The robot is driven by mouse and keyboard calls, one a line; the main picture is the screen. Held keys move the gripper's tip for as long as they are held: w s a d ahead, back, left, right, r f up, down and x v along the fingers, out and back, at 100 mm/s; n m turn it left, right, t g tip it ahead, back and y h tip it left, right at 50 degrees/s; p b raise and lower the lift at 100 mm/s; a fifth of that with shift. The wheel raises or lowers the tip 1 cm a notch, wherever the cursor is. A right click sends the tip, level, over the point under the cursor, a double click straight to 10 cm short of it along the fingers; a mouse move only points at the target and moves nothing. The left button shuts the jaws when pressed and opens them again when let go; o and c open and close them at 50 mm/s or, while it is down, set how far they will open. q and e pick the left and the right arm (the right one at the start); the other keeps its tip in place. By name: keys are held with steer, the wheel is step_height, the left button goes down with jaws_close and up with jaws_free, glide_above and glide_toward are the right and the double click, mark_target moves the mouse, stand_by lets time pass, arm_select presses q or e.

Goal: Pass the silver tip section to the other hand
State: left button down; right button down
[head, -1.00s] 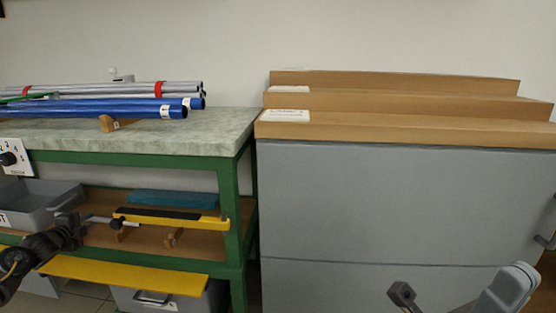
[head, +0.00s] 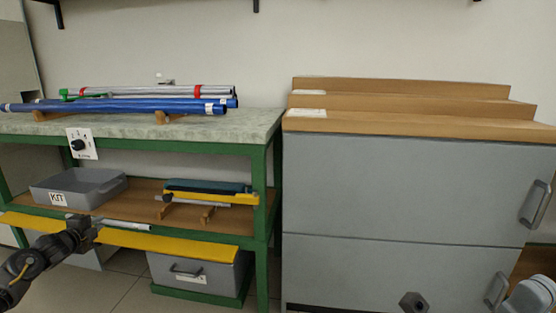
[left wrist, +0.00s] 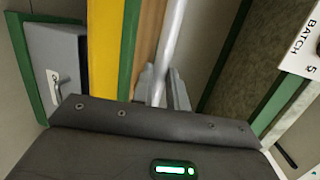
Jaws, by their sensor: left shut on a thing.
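My left gripper (head: 88,228) is shut on the silver tip section (head: 128,224), a slim plain silver tube. The tube sticks out to the right, roughly level, in front of the green bench's lower shelf. In the left wrist view the tube (left wrist: 172,35) runs up and away from between the grey fingers (left wrist: 163,88); its near end is hidden. Part of my right arm shows at the bottom right, with a dark end piece (head: 413,302) at the picture edge. Its jaws cannot be made out, and it is well apart from the tube.
The green bench's top (head: 255,122) bears blue tubes (head: 120,106) and silver tubes with red bands (head: 150,91). A grey cabinet (head: 400,190) stands right.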

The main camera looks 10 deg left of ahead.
mark_target(112, 222)
arm_select(q)
steer(key=shift+h, duration=0.3)
steer(key=d, duration=0.2)
steer(key=w+d, duration=0.1)
steer(key=d, duration=0.1)
steer(key=shift+d+r, duration=0.15)
steer(key=shift+d, duration=0.15)
steer(key=s+d+r+h, duration=0.1)
steer(key=s+d+r, duration=0.2)
steer(key=d, duration=1.2)
steer(key=s+d+r+m+h, duration=0.1)
steer(key=s+d+r, duration=0.3)
steer(key=d, duration=1.1)
steer(key=s+d+r+m, duration=0.1)
steer(key=s+d+r, duration=0.2)
steer(key=d, duration=1.2)
steer(key=shift+s+d+r+h, duration=0.25)
steer(key=shift+s+r+h, duration=0.15)
steer(key=shift+s, duration=0.45)
steer(key=shift+a, duration=0.1)
